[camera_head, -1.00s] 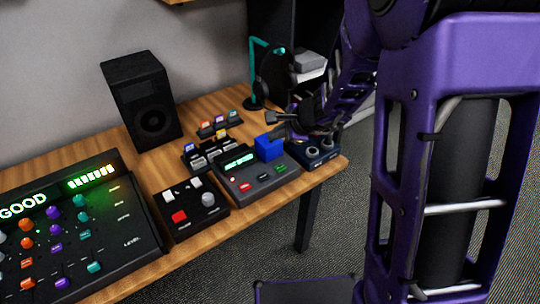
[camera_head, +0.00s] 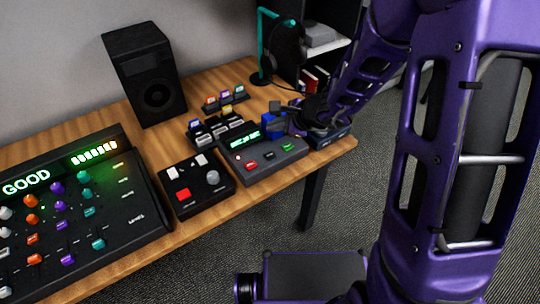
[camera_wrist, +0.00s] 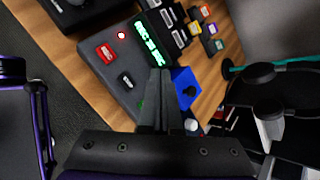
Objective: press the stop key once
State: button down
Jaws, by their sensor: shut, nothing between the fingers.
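The grey recorder box (camera_head: 262,172) has a lit green display (camera_head: 245,141) and a row of red, dark and green keys. The dark middle key (camera_head: 270,155) also shows in the wrist view (camera_wrist: 126,82), between the red key (camera_wrist: 106,53) and a mostly hidden green-marked spot. The key lettering is too small to read, so I cannot confirm which is stop. My gripper (camera_wrist: 158,73) is shut and empty. It hangs over the recorder's right side, beside the blue block (camera_wrist: 186,88), with its tips apart from the dark key in the picture. The green key (camera_head: 288,147) is clear in the head view.
A black box with a red button and grey knob (camera_head: 195,185) stands left of the recorder. A large mixer (camera_head: 130,215) lies further left. Small tagged connectors (camera_head: 210,130) sit behind. A speaker (camera_head: 145,75) and headphone stand (camera_head: 262,50) stand at the back.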

jog(key=b, duration=0.4)
send_over(274, 156)
notch_tip(274, 156, down, 6)
jog(key=shift+s+r, duration=0.1)
jog(key=shift+r, duration=0.15)
jog(key=shift+f, duration=1.25)
jog(key=shift+f, duration=0.15)
dwell(0.4)
jog(key=shift+f, duration=0.25)
jog(key=shift+f, duration=0.4)
dwell(0.6)
jog(key=shift+r, duration=0.8)
